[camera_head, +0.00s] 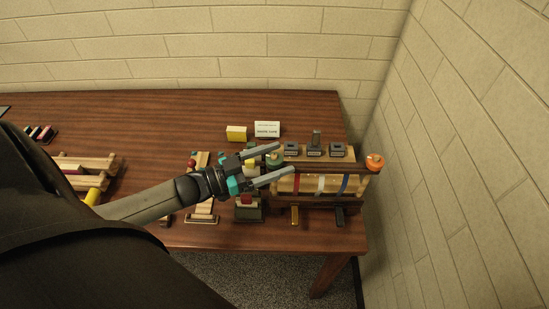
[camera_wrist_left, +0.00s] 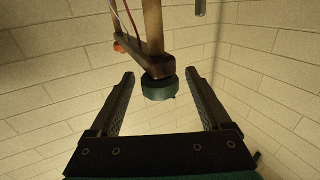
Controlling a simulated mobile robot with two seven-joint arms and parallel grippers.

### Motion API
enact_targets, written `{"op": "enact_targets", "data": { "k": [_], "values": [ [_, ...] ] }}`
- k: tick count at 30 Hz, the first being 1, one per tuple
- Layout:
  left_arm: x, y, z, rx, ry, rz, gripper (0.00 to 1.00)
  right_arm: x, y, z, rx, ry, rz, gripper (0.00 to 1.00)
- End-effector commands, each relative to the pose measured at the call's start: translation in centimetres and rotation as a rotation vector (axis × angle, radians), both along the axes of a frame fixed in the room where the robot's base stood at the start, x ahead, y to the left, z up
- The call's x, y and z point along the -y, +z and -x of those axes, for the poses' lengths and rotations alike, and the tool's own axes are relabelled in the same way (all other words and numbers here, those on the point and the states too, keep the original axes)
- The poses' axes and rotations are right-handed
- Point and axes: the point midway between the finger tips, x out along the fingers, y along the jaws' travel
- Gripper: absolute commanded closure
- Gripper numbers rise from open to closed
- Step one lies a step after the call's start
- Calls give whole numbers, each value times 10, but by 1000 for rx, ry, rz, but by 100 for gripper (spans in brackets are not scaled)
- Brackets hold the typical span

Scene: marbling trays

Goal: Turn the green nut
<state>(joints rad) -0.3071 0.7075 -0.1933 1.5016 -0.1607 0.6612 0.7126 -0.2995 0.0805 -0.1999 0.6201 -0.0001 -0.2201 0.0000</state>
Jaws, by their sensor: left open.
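The green nut (camera_head: 275,159) sits at the left end of the wooden rack (camera_head: 320,172), partly covered by my gripper in the head view. In the left wrist view the dark green round nut (camera_wrist_left: 158,90) is on the end of a wooden bar, seen between the two fingers. My left gripper (camera_head: 286,157) is open, with one finger on either side of the nut and a gap visible on both sides in the wrist view. The fingers do not appear to touch it. My right gripper is not in view.
An orange nut (camera_head: 374,162) is at the rack's right end. Several dark blocks (camera_head: 314,149) stand on the rack top. A yellow block (camera_head: 236,133) and a white card (camera_head: 267,129) lie behind. A brick wall (camera_head: 440,150) is close on the right.

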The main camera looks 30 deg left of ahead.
Motion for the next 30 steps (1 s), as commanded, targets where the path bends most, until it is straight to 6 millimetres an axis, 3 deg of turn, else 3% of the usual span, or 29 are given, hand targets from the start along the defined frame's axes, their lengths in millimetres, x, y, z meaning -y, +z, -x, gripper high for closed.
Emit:
{"op": "enact_targets", "data": {
  "k": [2, 4, 24, 30],
  "values": [
    [0, 0, 0, 0, 0, 0, 18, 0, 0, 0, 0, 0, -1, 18],
    [0, 0, 0, 0, 0, 0, 25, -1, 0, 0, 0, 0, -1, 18],
    [0, 0, 1, 0, -1, 0, 100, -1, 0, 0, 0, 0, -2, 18],
    [0, -1, 0, 1, -11, -1, 100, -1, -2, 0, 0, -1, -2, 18]
  ]
}}
